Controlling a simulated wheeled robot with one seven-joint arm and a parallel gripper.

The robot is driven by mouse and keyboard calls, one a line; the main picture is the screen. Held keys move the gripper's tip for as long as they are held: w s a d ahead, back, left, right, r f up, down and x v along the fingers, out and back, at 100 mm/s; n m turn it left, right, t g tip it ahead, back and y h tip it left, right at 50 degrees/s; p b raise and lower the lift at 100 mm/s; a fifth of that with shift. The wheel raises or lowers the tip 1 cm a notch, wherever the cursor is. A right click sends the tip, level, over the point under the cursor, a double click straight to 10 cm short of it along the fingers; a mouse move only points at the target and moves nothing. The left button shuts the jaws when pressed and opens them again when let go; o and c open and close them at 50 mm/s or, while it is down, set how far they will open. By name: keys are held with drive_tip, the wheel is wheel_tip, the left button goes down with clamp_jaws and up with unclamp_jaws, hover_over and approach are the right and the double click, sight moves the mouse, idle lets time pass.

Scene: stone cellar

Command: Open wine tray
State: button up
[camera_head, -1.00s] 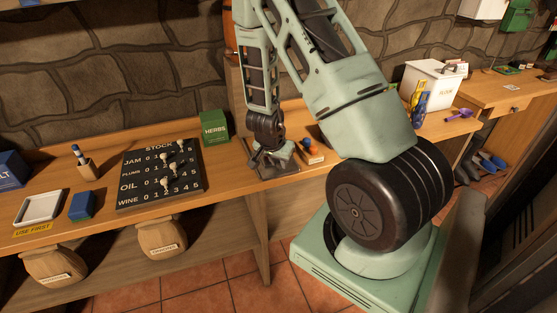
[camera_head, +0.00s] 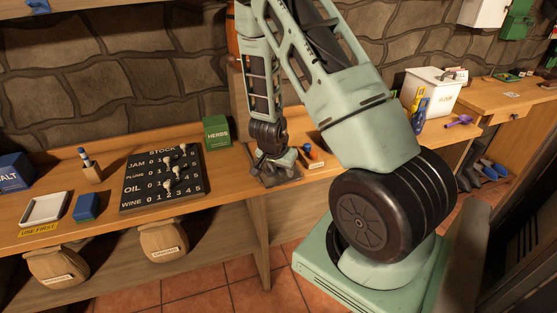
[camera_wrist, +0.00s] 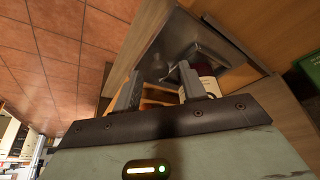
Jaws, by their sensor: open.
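My gripper (camera_head: 276,170) is low over the wooden counter, by a dark flat plate (camera_head: 290,182) near the counter's front edge. In the wrist view my gripper (camera_wrist: 160,68) has its two fingers apart, with nothing clearly held between them. Beyond the fingers is a grey, shiny recessed surface (camera_wrist: 225,72) framed by wood. A bottle-like thing with a dark red part and a pale label (camera_wrist: 206,86) shows just behind the right finger. Light wooden slats (camera_wrist: 158,96) show between the fingers; I cannot tell whether they belong to the wine tray. No wine tray is clearly identifiable.
Left on the counter (camera_head: 235,178) are a black stock board (camera_head: 138,194), a green herbs box (camera_head: 217,131), a blue block (camera_head: 86,207) and a white tray (camera_head: 45,207). Sacks hang below the counter.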

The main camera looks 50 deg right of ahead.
drive_tip(key=p+v, duration=0.9)
drive_tip(key=v, duration=0.8)
drive_tip(key=a+r+n+y+b, duration=0.1)
drive_tip(key=a+r+n+y, duration=0.15)
drive_tip(key=a, duration=0.55)
drive_tip(key=s+a+r+n+y, duration=0.15)
drive_tip(key=a+n, duration=0.25)
drive_tip(key=a, duration=0.5)
drive_tip(key=a+r+n+y+b, duration=0.1)
drive_tip(key=a+n+y, duration=0.25)
drive_tip(key=a, duration=0.45)
drive_tip(key=s+a+r+n+h, duration=0.1)
drive_tip(key=s+a+r+n, duration=0.2)
drive_tip(key=s+n, duration=0.3)
drive_tip(key=s+a+r+n+g+h+b, duration=0.1)
drive_tip(key=s+a+r+n, duration=0.3)
drive_tip(key=s, duration=0.5)
drive_tip(key=a+n, duration=0.2)
drive_tip(key=n, duration=0.1)
drive_tip(key=shift+w+d+h, duration=0.1)
drive_tip(key=shift+h, duration=0.15)
